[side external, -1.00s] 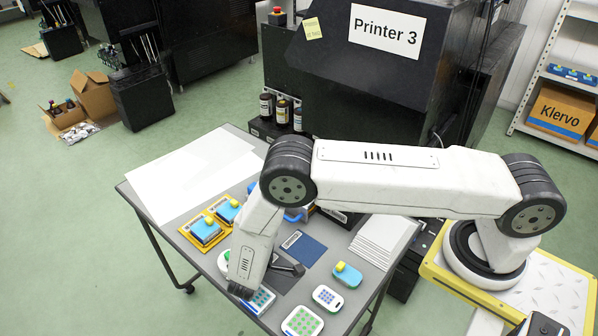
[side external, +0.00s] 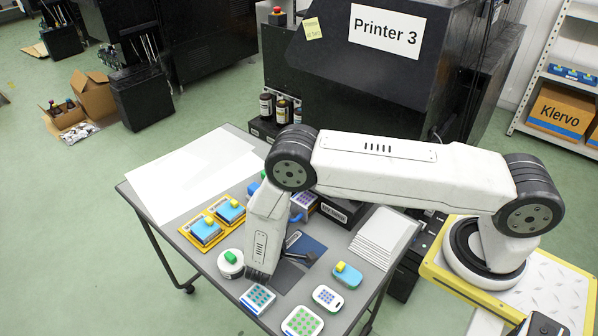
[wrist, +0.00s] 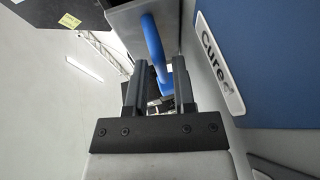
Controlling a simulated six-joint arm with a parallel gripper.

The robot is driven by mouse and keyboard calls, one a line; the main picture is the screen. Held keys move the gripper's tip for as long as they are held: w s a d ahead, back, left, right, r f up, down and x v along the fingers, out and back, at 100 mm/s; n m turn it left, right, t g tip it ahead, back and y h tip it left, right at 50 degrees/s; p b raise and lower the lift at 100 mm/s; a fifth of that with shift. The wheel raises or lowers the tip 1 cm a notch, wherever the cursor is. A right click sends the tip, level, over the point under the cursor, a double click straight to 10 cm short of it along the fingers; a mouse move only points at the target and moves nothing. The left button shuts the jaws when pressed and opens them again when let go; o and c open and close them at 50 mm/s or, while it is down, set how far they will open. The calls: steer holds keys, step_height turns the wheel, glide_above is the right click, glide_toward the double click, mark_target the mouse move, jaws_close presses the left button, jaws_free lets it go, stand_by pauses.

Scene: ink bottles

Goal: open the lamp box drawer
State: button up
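The blue drawer handle (wrist: 153,45) stands out from a grey front (wrist: 125,17) at the top of the wrist view. In the side view the blue handle (side external: 298,217) shows beside my arm, at the far part of the table; my arm hides much of the lamp box. My gripper (wrist: 158,82) is open, with its two dark fingers apart. In the wrist view the handle's lower end appears between the fingers; I cannot tell whether they touch it. In the side view my gripper (side external: 303,258) is low over a dark blue mat. How far the drawer is out is not clear.
The blue mat (side external: 314,246), labelled "cured" in the wrist view, lies beside my gripper. Small trays with coloured dots (side external: 258,298), a blue block with a yellow top (side external: 346,276) and white sheets (side external: 372,246) surround it. A yellow rack (side external: 190,238) stands left.

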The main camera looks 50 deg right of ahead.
steer(key=shift+x, duration=1.1)
jaws_close()
steer(key=shift+a, duration=0.1)
stand_by(0.6)
